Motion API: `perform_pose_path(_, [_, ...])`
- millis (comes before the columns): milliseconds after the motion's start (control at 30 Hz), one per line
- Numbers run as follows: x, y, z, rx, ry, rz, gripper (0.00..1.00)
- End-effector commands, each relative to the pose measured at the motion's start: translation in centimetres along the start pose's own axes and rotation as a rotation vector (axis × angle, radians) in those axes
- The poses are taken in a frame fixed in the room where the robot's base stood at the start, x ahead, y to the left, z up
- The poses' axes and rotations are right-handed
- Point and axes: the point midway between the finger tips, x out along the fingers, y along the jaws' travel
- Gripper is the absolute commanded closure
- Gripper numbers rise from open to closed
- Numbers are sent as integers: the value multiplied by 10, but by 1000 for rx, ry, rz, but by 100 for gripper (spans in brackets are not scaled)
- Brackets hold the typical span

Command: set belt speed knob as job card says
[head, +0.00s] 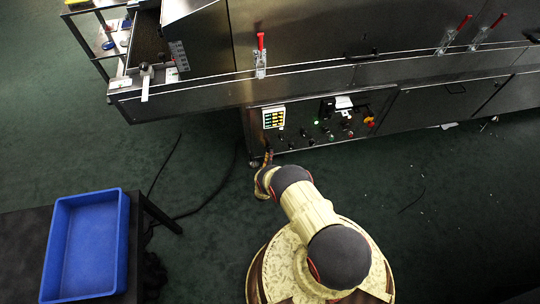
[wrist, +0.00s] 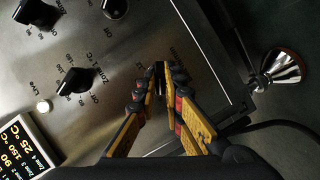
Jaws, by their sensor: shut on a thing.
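The control panel (head: 300,128) is on the lower front of the steel dryer. My gripper (head: 267,156) reaches the panel's lower left corner in the head view. In the wrist view my gripper (wrist: 161,80) is shut on a small dark knob (wrist: 160,68), mostly hidden between the fingertips. The printed label beside it is partly covered, so I cannot tell its name or setting. Another black knob (wrist: 77,82), with a zone temperature label, sits left of the gripper. A white paper (head: 344,102) is on the panel, too small to read; I cannot tell whether it is the job card.
A lit display (head: 273,117) is at the panel's left; it also shows in the wrist view (wrist: 20,152). More knobs (wrist: 115,8) lie above. A chrome foot (wrist: 282,68) stands right of the fingers. A blue crate (head: 92,245) is on a dark table at left.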

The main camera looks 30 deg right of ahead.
Motion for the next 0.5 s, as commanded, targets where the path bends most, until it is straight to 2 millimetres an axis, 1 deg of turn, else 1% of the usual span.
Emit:
perform_pose_path(33, [6, 4, -7, 3, 7, 8, 100])
perform_pose_path(400, [7, 4, -8, 1, 8, 9, 100])
perform_pose_path(433, [7, 4, -8, 1, 8, 9, 89])
perform_pose_path(500, [7, 5, -8, 1, 8, 10, 85])
